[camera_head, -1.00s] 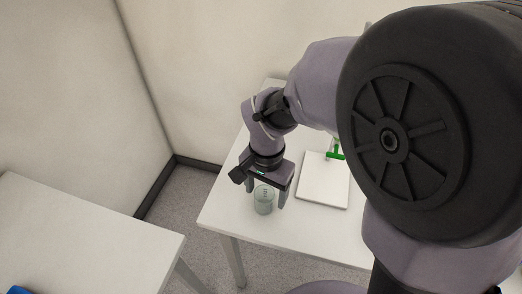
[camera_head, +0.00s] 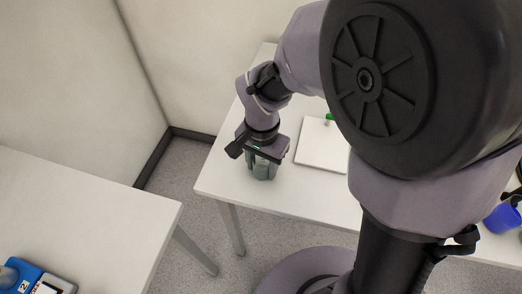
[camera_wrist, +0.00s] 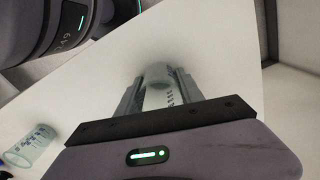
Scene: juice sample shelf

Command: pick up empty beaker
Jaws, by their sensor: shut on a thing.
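The beaker (camera_head: 263,173), clear and pale grey-green, is on the left part of the white table in the head view. My gripper (camera_head: 263,166) comes down over it from above, with a finger on either side. In the wrist view the beaker (camera_wrist: 158,98) is between the two fingers of my gripper (camera_wrist: 160,92), with dark printed marks on its side. The gripper is shut on it. The beaker looks upright and empty. I cannot tell whether its base touches the table (camera_head: 225,178).
A white square plate (camera_head: 318,150) lies right of the beaker, with a green item (camera_head: 329,117) behind it. A second marked glass vessel (camera_wrist: 32,146) shows in the wrist view. A blue cup (camera_head: 503,218) stands at far right. Another table (camera_head: 90,205) holds a blue device (camera_head: 22,276).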

